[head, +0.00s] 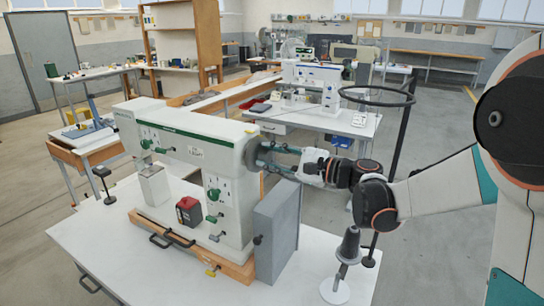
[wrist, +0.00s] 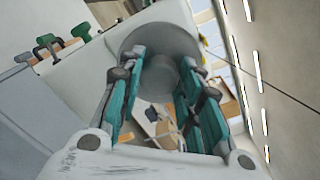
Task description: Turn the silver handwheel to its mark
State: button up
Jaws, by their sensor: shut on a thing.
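The silver handwheel (head: 251,154) sits on the right end of the white eyelet press (head: 190,142) in the head view. In the wrist view the grey handwheel (wrist: 160,36) is straight ahead, with a round hub (wrist: 160,78) at its middle. My gripper (head: 264,155) reaches it from the right. In the wrist view its teal fingers (wrist: 160,64) stand on both sides of the hub and are shut on the handwheel there. The exact finger contact is hard to see. I cannot make out the mark clearly.
A grey box (head: 278,232) stands below my gripper at the press's right end. A dark hoop (head: 377,96) on a pole is behind my arm. A grey cone-shaped thing (head: 348,247) stands at the white table's right edge. Green knobs (wrist: 48,44) show left of the wheel.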

jog(key=shift+n, duration=1.1)
jog(key=o, duration=1.1)
jog(key=v, duration=1.2)
jog(key=shift+a, duration=0.15)
